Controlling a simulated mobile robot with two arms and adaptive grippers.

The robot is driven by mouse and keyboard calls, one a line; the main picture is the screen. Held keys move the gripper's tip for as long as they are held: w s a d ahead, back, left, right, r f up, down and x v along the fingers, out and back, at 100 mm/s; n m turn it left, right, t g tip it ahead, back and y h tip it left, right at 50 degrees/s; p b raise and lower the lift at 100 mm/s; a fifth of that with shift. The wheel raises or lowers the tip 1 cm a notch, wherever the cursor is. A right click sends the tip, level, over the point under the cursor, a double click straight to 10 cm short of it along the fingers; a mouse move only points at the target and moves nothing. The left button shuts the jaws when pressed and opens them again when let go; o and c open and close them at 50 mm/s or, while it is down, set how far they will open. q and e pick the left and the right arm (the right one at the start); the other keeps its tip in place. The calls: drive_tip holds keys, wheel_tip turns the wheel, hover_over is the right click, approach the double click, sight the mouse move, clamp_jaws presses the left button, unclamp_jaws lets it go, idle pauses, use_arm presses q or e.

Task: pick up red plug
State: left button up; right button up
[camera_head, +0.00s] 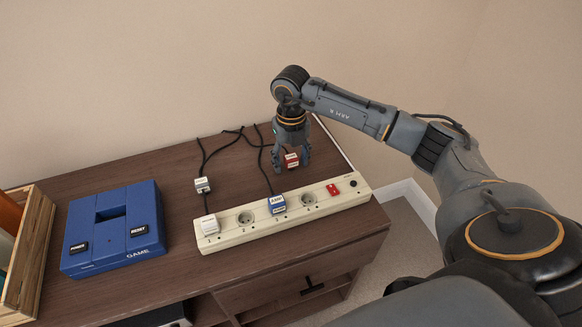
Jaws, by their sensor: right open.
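The red plug (292,160) is small, with a pale label, and sits on the dark wooden cabinet top behind the power strip. My right gripper (291,168) points down over it, open, with one finger on each side of the plug in this view. I cannot tell whether the fingers touch it. The cream power strip (240,235) runs across the cabinet's front right. A blue plug (277,204) and a white plug (209,224) are on the strip. My left gripper is not in view.
Another white plug (202,185) lies behind the strip, with black cables nearby. A red switch (333,189) is on the strip's right part. A blue game console (113,230) and a wooden crate (36,240) are at the left. The wall is close behind.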

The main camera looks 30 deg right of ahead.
clamp_jaws()
drive_tip(key=shift+r, duration=0.1)
